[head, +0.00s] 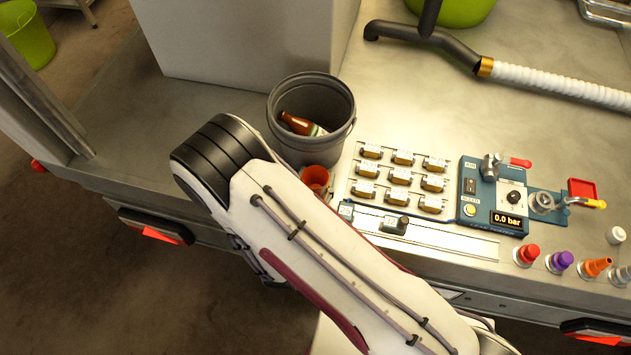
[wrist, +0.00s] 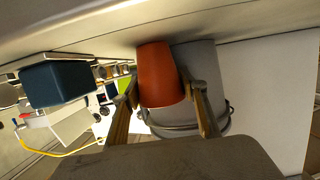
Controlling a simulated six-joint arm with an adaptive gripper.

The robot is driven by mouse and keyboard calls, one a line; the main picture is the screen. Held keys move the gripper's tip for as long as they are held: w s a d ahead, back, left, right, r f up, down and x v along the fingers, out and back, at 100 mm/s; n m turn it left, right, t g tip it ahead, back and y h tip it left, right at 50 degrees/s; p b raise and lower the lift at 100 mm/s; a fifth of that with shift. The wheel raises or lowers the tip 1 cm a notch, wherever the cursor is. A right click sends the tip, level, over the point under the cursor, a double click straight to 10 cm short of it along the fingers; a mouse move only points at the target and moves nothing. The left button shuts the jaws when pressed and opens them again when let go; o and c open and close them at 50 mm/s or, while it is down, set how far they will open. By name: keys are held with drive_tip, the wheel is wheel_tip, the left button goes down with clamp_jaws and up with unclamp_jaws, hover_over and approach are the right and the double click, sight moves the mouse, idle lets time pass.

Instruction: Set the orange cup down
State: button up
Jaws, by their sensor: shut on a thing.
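The orange cup (head: 316,177) shows just in front of the grey bucket in the head view, partly covered by my arm. In the wrist view the orange cup (wrist: 160,75) is between the two fingers of my gripper (wrist: 164,88), which is shut on it. The cup is close to the metal worktop (wrist: 100,30); I cannot tell whether it touches it. In the head view my gripper is hidden behind my arm.
The grey bucket (head: 345,128), holding a brown bottle (head: 297,124), stands right by the cup; it also shows in the wrist view (wrist: 207,65). Right of it are a rack of small parts (head: 402,180) and a blue control panel (head: 470,210). Worktop left of the bucket is clear.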

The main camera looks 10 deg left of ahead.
drive_tip(key=shift+r, duration=0.2)
drive_tip(key=shift+r, duration=1.65)
drive_tip(key=s, duration=1.8)
drive_tip(key=shift+f, duration=0.1)
